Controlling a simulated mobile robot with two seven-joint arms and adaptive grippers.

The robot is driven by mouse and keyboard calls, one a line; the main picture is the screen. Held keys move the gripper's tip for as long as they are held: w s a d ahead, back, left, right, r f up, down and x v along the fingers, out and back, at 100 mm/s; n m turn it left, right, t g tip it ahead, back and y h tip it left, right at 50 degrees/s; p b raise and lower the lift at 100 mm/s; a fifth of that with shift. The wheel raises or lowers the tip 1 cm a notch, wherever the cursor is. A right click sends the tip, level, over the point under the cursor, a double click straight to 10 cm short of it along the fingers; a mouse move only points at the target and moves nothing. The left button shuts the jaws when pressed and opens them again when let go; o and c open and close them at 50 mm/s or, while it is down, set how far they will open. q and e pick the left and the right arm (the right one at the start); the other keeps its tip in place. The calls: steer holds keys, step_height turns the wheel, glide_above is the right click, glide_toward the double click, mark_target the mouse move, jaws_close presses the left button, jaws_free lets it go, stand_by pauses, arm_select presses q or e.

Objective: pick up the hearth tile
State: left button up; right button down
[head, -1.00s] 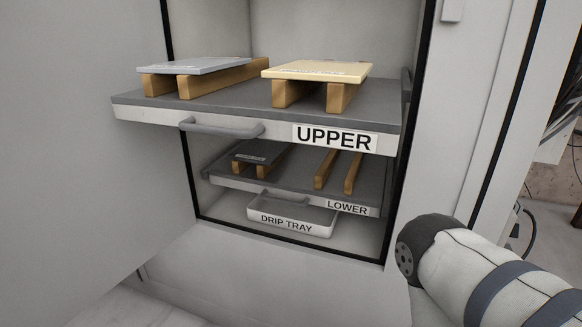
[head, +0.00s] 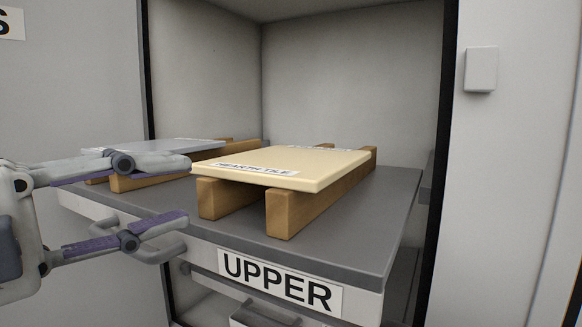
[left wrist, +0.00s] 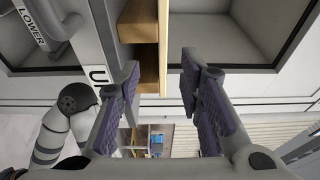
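The cream hearth tile (head: 300,166) lies flat across two wooden bars (head: 300,209) on the upper shelf in the head view. Its front edge carries a label reading HEARTH TILE. My left gripper (head: 187,193) is open and empty at the left, in front of the shelf, with one finger above the other. It is apart from the tile. My right gripper is out of view.
A grey tile (head: 165,147) lies on wooden bars at the shelf's left, behind my upper finger. The upper shelf's handle (head: 160,247) is close to my lower finger. The cabinet's right wall edge (head: 445,120) stands right of the shelf. Shelf space right of the hearth tile is bare.

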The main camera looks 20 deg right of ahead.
mark_target(252, 165)
arm_select(q)
steer(key=x, duration=0.7)
steer(key=p+x, duration=0.1)
steer(key=x, duration=0.3)
steer(key=shift+r, duration=0.25)
jaws_close()
